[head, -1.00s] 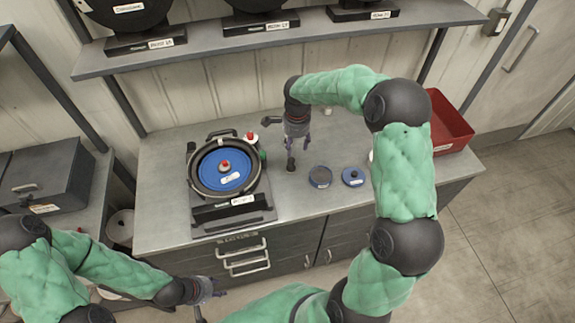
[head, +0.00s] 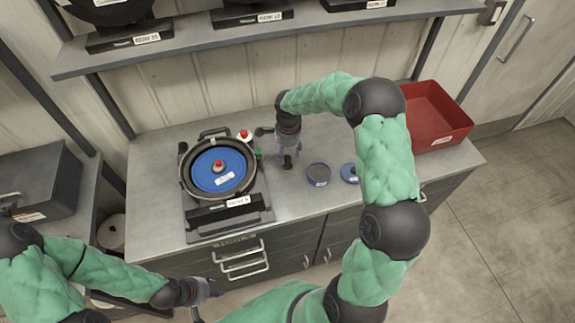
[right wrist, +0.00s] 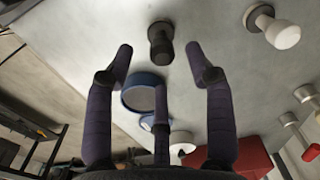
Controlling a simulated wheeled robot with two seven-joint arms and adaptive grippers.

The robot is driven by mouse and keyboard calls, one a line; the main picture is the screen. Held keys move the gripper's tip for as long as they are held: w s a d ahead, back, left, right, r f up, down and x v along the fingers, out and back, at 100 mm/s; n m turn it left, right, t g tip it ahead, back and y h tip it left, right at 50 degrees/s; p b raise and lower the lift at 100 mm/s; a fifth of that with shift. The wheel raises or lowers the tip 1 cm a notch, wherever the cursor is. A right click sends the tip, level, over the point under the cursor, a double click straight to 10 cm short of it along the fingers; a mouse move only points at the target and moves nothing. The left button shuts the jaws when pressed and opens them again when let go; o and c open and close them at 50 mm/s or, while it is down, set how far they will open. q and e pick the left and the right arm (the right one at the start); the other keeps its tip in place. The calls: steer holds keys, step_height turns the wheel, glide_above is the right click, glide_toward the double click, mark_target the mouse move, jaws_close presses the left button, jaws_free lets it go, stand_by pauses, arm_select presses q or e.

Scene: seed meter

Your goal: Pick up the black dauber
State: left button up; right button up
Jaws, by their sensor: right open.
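The black dauber (right wrist: 160,42) stands on the bench, seen in the right wrist view beyond and between the spread fingers of my right gripper (right wrist: 165,70). In the head view the dauber (head: 288,163) shows just below my right gripper (head: 287,150), right of the seed meter. My right gripper is open and empty, pointing down, and no finger visibly touches the dauber. My left gripper (head: 208,303) is open and empty in front of the bench's front edge, away from the dauber.
The seed meter (head: 218,170) with a blue disc stands left on the bench (head: 155,165). A round blue-rimmed dish (head: 318,174) sits right of the dauber, with another blue item (head: 349,173) beside it. A red tray (head: 437,115) is at the right. A pale knobbed piece (right wrist: 275,28) stands nearby.

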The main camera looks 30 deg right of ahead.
mark_target(288, 157)
step_height(288, 157, down, 5)
steer(key=shift+w+d+r, duration=0.1)
steer(key=shift+w+r, duration=0.05)
steer(key=shift+r, duration=0.05)
jaws_close()
steer(key=shift+r, duration=0.1)
